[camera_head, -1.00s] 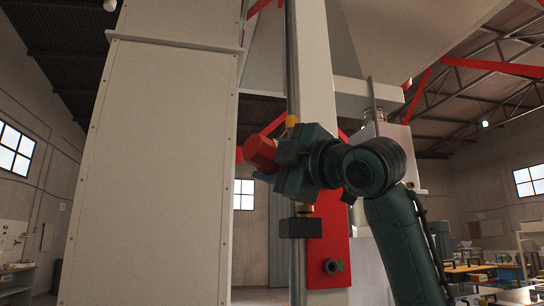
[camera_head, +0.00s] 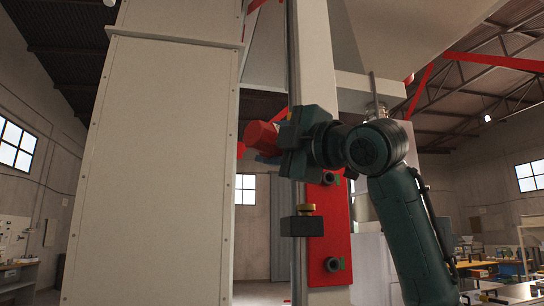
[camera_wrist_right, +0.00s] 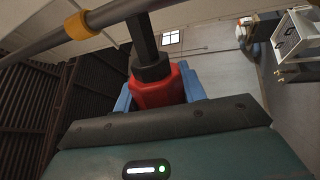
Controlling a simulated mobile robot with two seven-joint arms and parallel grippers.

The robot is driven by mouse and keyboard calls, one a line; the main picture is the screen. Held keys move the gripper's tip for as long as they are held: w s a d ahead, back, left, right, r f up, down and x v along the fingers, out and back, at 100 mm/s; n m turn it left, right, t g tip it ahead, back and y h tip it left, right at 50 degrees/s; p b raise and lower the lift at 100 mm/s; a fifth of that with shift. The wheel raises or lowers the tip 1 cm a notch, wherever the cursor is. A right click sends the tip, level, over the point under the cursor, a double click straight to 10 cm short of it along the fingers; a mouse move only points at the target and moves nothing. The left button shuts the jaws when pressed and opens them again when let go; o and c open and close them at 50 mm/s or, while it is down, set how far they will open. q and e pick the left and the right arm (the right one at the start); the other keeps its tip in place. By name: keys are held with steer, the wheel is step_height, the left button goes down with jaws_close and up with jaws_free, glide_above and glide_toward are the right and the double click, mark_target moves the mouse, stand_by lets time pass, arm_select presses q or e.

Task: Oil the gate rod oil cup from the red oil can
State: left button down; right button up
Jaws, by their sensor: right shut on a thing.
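My right gripper (camera_head: 272,150) is shut on the red oil can (camera_head: 261,134), which leans to the left in the head view. A brass-coloured cup (camera_head: 305,209) stands on a dark block (camera_head: 301,226) at the upright rod (camera_head: 292,60). The can is above the cup and to its left, apart from it. My left gripper is not in view.
A red plate (camera_head: 328,240) with dark round fittings is on the pale post behind the cup. A large pale panelled casing (camera_head: 150,170) stands close on the left. A yellow collar (camera_wrist_right: 77,25) on a rod passes near the spout in the wrist view.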

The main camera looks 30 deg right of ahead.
steer(key=shift+r, duration=2.7)
steer(key=shift+n, duration=0.7)
steer(key=n+y, duration=0.1)
steer(key=n, duration=0.2)
steer(key=shift+g, duration=0.3)
steer(key=shift+a+n+y, duration=0.1)
steer(key=shift+n+y, duration=0.4)
steer(key=shift+n, duration=0.5)
steer(key=n+g+y, duration=0.1)
steer(key=n, duration=0.3)
steer(key=shift+f, duration=0.1)
steer(key=shift+n+g, duration=0.4)
steer(key=shift+n, duration=0.7)
